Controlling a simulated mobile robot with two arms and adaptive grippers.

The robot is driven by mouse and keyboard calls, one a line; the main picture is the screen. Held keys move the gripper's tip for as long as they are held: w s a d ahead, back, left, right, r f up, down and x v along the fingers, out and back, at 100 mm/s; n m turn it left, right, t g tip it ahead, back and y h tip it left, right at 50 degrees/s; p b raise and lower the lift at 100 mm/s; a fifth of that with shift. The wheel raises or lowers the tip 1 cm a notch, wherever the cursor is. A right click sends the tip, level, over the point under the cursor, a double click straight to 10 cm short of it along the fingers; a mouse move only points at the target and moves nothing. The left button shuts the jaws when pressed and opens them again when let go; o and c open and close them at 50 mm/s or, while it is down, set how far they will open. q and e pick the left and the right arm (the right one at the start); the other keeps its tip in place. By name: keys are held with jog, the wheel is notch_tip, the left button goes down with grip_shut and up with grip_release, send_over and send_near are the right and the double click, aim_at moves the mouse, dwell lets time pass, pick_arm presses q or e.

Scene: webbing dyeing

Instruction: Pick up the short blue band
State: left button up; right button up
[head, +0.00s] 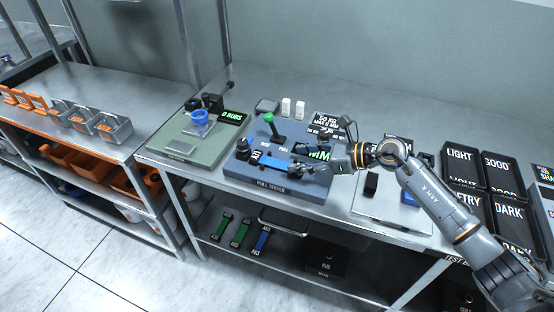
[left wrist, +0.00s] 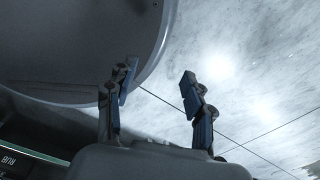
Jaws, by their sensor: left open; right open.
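A blue band (head: 274,163) lies across the dark blue pull tester (head: 256,183), just right of a black clamp. I cannot tell whether it is the short one. My right gripper (head: 303,160) is open over the right part of the tester, with its fingertips close to the band's right end; contact cannot be made out. Another blue band (head: 262,239) lies on the lower shelf beside green ones. My left gripper (left wrist: 158,82) is open and empty in the left wrist view, above the pale floor; it is outside the head view.
A green-topped lever (head: 270,119) rises behind the band. Black labelled trays (head: 466,160) stand at the right.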

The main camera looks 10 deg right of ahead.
aim_at(275, 162)
jog(key=shift+w+a+f, duration=0.15)
jog(key=shift+w+a, duration=0.1)
jog(key=shift+a, duration=0.05)
jog(key=shift+w+a+f+p, duration=0.15)
jog(key=shift+a+f+p, duration=0.1)
jog(key=shift+a+p, duration=0.25)
jog(key=x, duration=0.1)
jog(key=p+x, duration=0.1)
jog(key=x, duration=0.1)
jog(key=shift+w+a+f, duration=0.1)
jog(key=shift+a+f, duration=0.1)
jog(key=shift+f, duration=0.15)
jog(key=shift+w+a+f, duration=0.1)
jog(key=shift+a, duration=0.05)
pick_arm(q)
jog(key=shift+w+d+r, duration=0.1)
jog(key=shift+w+r, duration=1)
jog(key=shift+w, duration=0.15)
pick_arm(e)
grip_shut()
